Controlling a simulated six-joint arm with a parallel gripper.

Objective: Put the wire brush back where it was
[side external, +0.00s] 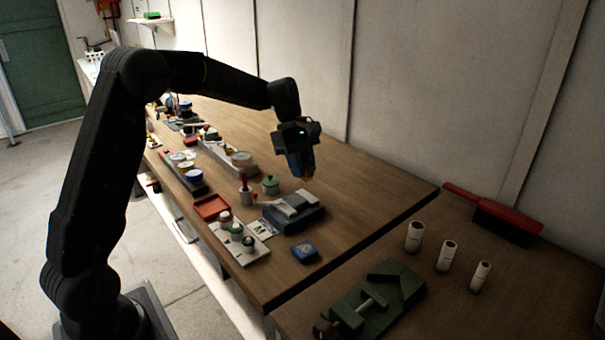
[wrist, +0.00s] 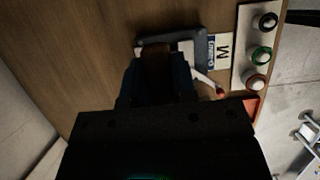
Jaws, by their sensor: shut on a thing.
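My gripper (side external: 303,172) is shut, its blue fingers pointing down above the wooden table. In the wrist view, a brown piece (wrist: 156,64) shows between the fingers, and I take it for the wire brush. A dark grey block-shaped holder (side external: 296,219) with a light grey piece on top stands on the table below and nearer the camera than my gripper. In the wrist view, the holder (wrist: 186,36) lies just past the fingertips.
A white board with several round buttons (side external: 239,235), a red tray (side external: 211,207), a green-topped item (side external: 270,184) and a blue box (side external: 305,253) surround the holder. A green vise-like block (side external: 385,295), white cylinders (side external: 414,236) and a red brush (side external: 492,215) are at right. The table's wall side is clear.

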